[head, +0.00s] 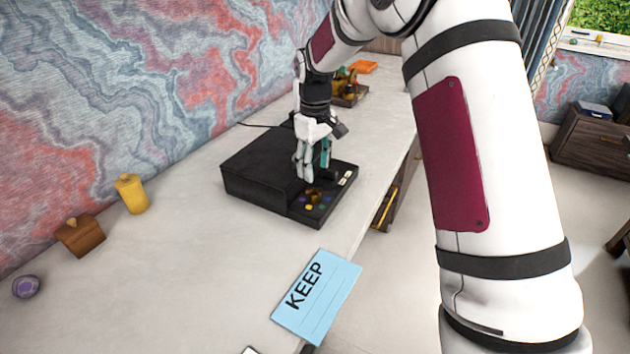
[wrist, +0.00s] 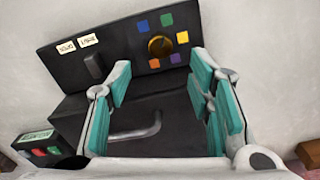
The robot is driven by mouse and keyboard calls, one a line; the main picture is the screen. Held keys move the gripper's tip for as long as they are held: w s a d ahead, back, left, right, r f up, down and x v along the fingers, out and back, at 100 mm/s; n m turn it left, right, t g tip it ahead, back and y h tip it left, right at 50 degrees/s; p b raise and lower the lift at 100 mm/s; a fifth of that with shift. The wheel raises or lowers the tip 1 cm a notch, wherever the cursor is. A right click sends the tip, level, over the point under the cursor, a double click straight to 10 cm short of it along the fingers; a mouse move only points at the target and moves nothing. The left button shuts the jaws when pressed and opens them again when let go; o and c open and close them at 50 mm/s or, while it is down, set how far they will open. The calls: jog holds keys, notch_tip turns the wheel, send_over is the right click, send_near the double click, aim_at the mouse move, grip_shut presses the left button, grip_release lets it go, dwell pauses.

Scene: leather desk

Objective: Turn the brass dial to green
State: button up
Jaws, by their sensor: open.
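The brass dial (head: 313,195) sits on the sloped front panel of a black box (head: 250,178) on the desk. Which square the dial points to is too small to tell. My gripper (head: 313,172) is open above the panel, near the dial. In the wrist view its teal-padded fingers (wrist: 160,82) stand apart with nothing between them, and the dial shows beyond the gap.
The panel also has a dark lever (wrist: 94,65) and pale labels (wrist: 78,45). A blue KEEP card (head: 318,295) lies in front of the box. A yellow canister (head: 131,193), a wooden block (head: 80,236) and a purple round thing (head: 26,286) stand left. A tray (head: 350,98) stands behind.

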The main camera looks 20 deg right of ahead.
jog(key=shift+r, duration=1.9)
jog(key=s+r+m+t+p, duration=0.2)
jog(key=s+r+m+p, duration=0.15)
jog(key=s+r, duration=1.5)
jog(key=s+m+t+p, duration=0.2)
jog(key=s+p, duration=0.2)
jog(key=s, duration=1.8)
jog(key=shift+s, duration=0.3)
jog(key=shift+d+r+m, duration=0.1)
jog(key=shift+r+m, duration=0.05)
jog(key=shift+m, duration=0.1)
